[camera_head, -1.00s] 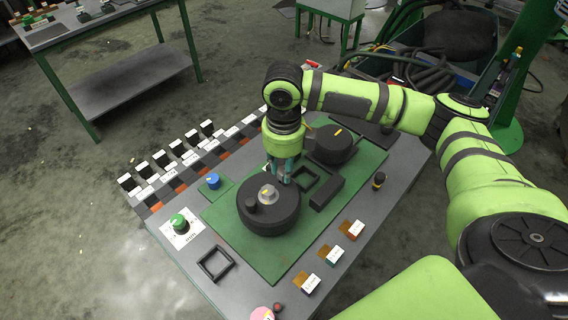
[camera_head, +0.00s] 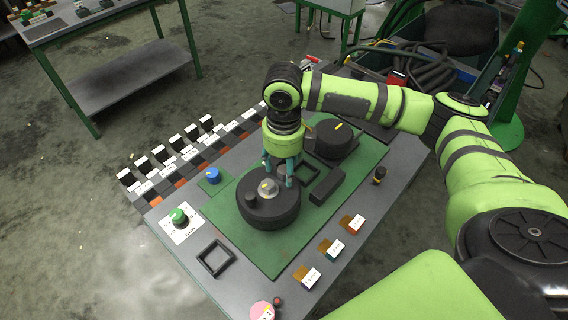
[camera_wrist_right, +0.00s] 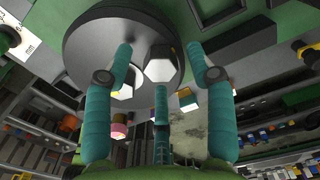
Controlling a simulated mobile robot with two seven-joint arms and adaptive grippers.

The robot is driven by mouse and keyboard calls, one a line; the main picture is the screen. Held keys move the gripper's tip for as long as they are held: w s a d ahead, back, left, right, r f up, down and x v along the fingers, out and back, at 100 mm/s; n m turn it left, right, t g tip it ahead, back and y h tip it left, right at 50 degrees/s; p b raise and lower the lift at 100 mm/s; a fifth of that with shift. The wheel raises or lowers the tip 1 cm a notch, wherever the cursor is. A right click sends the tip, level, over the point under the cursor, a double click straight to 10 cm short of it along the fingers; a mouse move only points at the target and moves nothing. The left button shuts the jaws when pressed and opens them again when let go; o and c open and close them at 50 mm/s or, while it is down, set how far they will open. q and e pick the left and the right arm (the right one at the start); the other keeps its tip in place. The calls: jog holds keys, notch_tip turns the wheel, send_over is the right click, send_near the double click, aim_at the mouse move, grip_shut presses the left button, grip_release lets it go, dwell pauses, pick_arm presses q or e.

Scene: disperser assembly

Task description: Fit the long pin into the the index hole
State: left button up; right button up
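My right gripper (camera_head: 278,172) is over the far edge of a round dark disc (camera_head: 268,212) on the green board, its teal fingers spread apart. In the right wrist view the gripper (camera_wrist_right: 160,65) also shows open, with the large grey disc (camera_wrist_right: 85,45) beyond its fingers. On the disc are a grey hub (camera_head: 268,187) with a yellow mark and a short black cylinder (camera_head: 250,199). A pale hexagonal face (camera_wrist_right: 160,65) shows between the fingertips in the wrist view; I cannot tell which part it is. I cannot clearly identify the long pin or the index hole. My left gripper is out of view.
A second dark disc (camera_head: 334,140) stands behind the gripper. A black block (camera_head: 327,186) is at its right. A blue knob (camera_head: 212,175), a green knob (camera_head: 179,216) and a black square frame (camera_head: 215,258) lie left. Small labelled blocks (camera_head: 331,249) line the near right edge.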

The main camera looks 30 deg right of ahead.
notch_tip(320, 180, up, 12)
dwell(0.6)
dwell(0.5)
